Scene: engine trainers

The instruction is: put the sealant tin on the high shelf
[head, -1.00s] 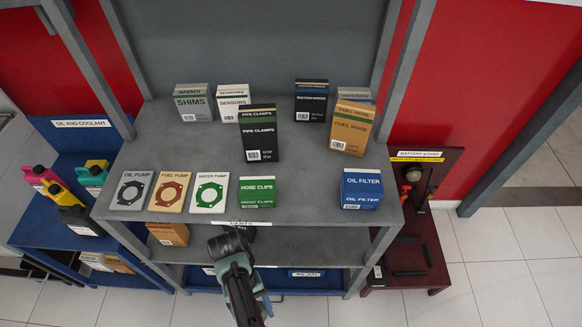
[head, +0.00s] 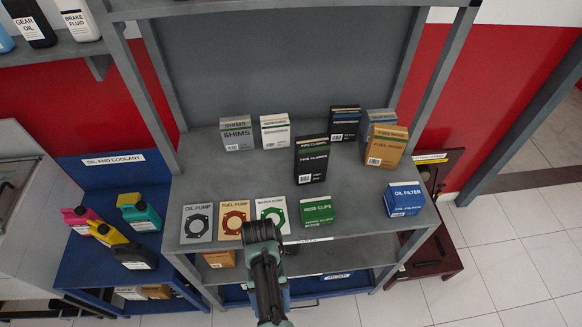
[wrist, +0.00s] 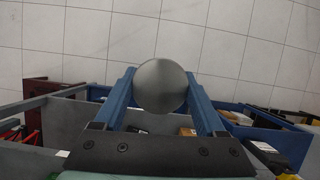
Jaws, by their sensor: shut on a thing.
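In the wrist view my gripper (wrist: 159,76) is shut on a round grey thing (wrist: 159,88), seen end-on between its two blue fingers. It looks like the sealant tin, but no label shows. In the head view my arm's dark end (head: 263,235) is in front of the grey shelf unit's front edge, and the fingers and tin are hidden. A high grey shelf board (head: 270,8) crosses the top of the head view. Another raised shelf (head: 50,49) at upper left holds bottles. I cannot tell which one the task means.
The grey middle shelf (head: 365,205) holds several boxes, including pipe clamps (head: 311,160) and oil filter (head: 404,199), plus gasket cards. A blue oil and coolant stand (head: 85,262) is at left, a dark red battery stand (head: 430,262) at right. Tiled floor is clear at right.

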